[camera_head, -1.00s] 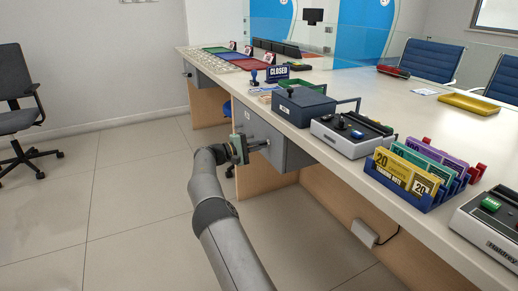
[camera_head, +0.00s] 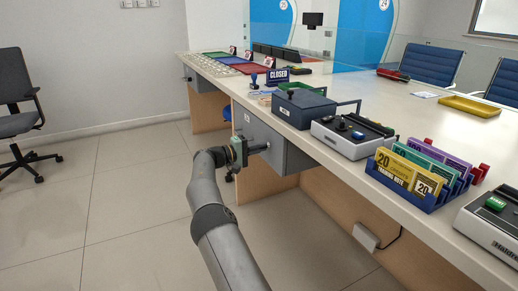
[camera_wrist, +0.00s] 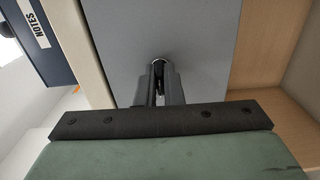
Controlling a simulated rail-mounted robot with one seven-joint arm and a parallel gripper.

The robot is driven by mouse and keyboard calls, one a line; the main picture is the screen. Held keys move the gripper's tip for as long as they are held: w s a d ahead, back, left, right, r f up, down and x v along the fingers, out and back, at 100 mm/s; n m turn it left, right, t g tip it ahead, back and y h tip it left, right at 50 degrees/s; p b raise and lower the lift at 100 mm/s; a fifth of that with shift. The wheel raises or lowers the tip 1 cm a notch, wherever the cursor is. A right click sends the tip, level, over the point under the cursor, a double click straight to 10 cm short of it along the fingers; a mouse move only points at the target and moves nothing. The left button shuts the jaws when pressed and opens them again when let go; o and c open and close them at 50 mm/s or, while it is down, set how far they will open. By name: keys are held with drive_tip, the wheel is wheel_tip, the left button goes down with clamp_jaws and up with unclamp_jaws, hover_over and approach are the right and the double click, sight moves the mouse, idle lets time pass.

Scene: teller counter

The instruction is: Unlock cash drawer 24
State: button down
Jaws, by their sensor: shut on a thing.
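The grey cash drawer (camera_head: 285,158) hangs under the counter's front edge. A small pale label (camera_head: 247,118) on its front is too small to read. My gripper (camera_head: 263,148) is right at the drawer front, and its fingers point at the lock area. In the wrist view the grey drawer front (camera_wrist: 205,45) fills the middle, and my gripper (camera_wrist: 160,88) is shut at a small round metal part (camera_wrist: 158,65). It looks like a key at the lock, but the fingers hide most of it. The drawer looks closed.
The counter (camera_head: 345,85) runs above the drawer. It bears a blue box (camera_head: 305,110), a grey machine (camera_head: 350,138) and a banknote rack (camera_head: 415,175). A wooden panel (camera_head: 265,185) stands below. The floor at left is clear up to a chair (camera_head: 20,115).

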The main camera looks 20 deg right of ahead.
drive_tip(key=c, duration=1.6)
unclamp_jaws()
drive_tip(key=shift+o, duration=0.2)
drive_tip(key=a+p, duration=0.4)
drive_tip(key=a, duration=1.3)
drive_tip(key=shift+s+a, duration=0.25)
drive_tip(key=shift+s, duration=0.15)
